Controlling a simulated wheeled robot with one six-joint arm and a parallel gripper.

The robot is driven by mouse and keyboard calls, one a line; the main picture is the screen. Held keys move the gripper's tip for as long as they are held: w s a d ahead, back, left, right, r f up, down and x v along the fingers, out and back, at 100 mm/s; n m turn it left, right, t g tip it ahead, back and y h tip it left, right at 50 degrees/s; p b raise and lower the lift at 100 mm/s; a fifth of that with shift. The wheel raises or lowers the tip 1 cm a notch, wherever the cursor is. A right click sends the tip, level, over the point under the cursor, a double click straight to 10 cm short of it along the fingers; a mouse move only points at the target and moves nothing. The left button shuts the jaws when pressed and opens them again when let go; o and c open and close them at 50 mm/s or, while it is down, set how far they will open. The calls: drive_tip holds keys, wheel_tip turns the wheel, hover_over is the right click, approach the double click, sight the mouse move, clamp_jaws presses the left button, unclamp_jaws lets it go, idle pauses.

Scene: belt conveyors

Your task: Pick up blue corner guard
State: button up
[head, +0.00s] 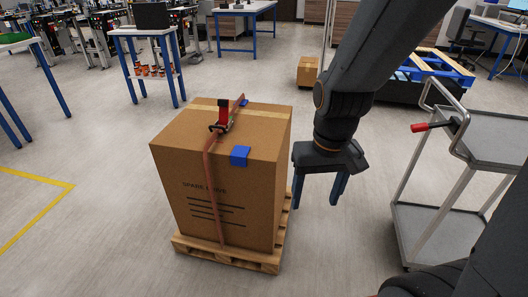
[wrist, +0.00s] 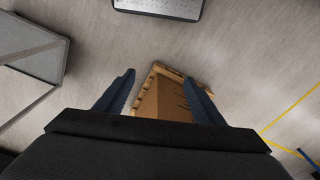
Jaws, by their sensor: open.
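A blue corner guard (head: 240,156) sits on the top front edge of a large cardboard box (head: 205,195), just right of the red strap (head: 208,180). A second blue piece (head: 245,101) shows partly at the top's far edge, by the strap. My gripper (head: 320,203) is open, fingers down, to the right of the box and apart from it. In the wrist view, the box (wrist: 165,103) and part of its pallet (wrist: 167,70) show between and beyond the open fingers (wrist: 159,77); no corner guard is visible there.
The box stands on a wooden pallet (head: 225,257). A ratchet buckle (head: 223,115) rises from the box top. A grey trolley (head: 490,140) with a red-gripped handle stands close on the right. A blue-legged table (head: 150,32) is behind left. The floor left of the box is clear.

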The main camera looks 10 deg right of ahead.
drive_tip(key=shift+o, duration=0.2)
drive_tip(key=w+a+f+t+b, duration=0.1)
drive_tip(key=w+a+f+t, duration=0.1)
drive_tip(key=w+a, duration=0.5)
drive_tip(key=w+a+f+m+t+b, duration=0.1)
drive_tip(key=w+a+f+t, duration=0.2)
drive_tip(key=w+a, duration=0.3)
drive_tip(key=w, duration=0.5)
drive_tip(key=shift+a+f+t+y, duration=0.2)
drive_tip(key=shift+a+t+y, duration=0.1)
drive_tip(key=shift+a+y, duration=0.1)
drive_tip(key=m+t+h+b, duration=0.2)
drive_tip(key=m+t+h, duration=0.1)
drive_tip(key=t+h, duration=0.3)
approach(237, 157)
drive_tip(key=shift+t, duration=0.3)
drive_tip(key=shift+f+x, duration=0.1)
drive_tip(key=shift+x, duration=1.8)
drive_tip(key=shift+f+x, duration=0.15)
drive_tip(key=shift+x, duration=1.7)
drive_tip(key=shift+s+d, duration=0.1)
drive_tip(key=shift+s, duration=0.1)
drive_tip(key=c, duration=1.1)
